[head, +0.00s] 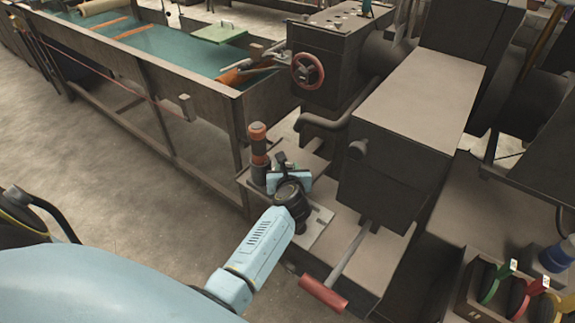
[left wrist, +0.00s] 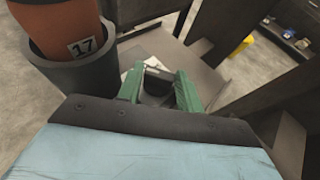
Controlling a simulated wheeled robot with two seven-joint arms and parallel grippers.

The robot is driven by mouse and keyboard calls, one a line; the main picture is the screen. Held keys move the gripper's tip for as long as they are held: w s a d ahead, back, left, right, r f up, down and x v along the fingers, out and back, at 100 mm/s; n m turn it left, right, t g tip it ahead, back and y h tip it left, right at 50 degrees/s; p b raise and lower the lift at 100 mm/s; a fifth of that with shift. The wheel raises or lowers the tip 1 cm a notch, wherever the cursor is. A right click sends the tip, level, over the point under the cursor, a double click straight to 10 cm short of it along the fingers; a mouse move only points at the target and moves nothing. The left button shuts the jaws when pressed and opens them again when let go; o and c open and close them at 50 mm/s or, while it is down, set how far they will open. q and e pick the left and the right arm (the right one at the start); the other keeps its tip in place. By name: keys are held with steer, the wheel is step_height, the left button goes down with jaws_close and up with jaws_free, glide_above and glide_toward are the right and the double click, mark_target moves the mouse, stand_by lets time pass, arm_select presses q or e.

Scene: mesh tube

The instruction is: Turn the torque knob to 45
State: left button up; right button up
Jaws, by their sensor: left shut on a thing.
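My left gripper (head: 283,163) reaches down to the machine's low ledge, beside an upright orange and black cylinder (head: 258,142). In the left wrist view its green fingers (left wrist: 160,88) are closed on a small dark thing (left wrist: 156,92), which looks like the torque knob. No scale or pointer can be read, so the knob's setting cannot be told. The cylinder, marked 17, also shows in the left wrist view (left wrist: 65,38), left of the fingers. My right gripper is in neither view.
A red-handled lever (head: 324,294) sticks out right of my left arm. A large dark machine box (head: 415,120) rises to the right. A red handwheel (head: 307,70) and a long green-topped table (head: 160,50) stand behind. A tray of coloured rings (head: 512,295) is at lower right.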

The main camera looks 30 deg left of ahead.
arm_select(q)
steer(key=shift+a+m+h+p, duration=0.1)
steer(key=shift+m+h+p, duration=0.2)
steer(key=shift+t, duration=0.3)
steer(key=o, duration=0.7)
steer(key=shift+s, duration=0.15)
steer(key=p+v, duration=0.2)
steer(key=v, duration=1.1)
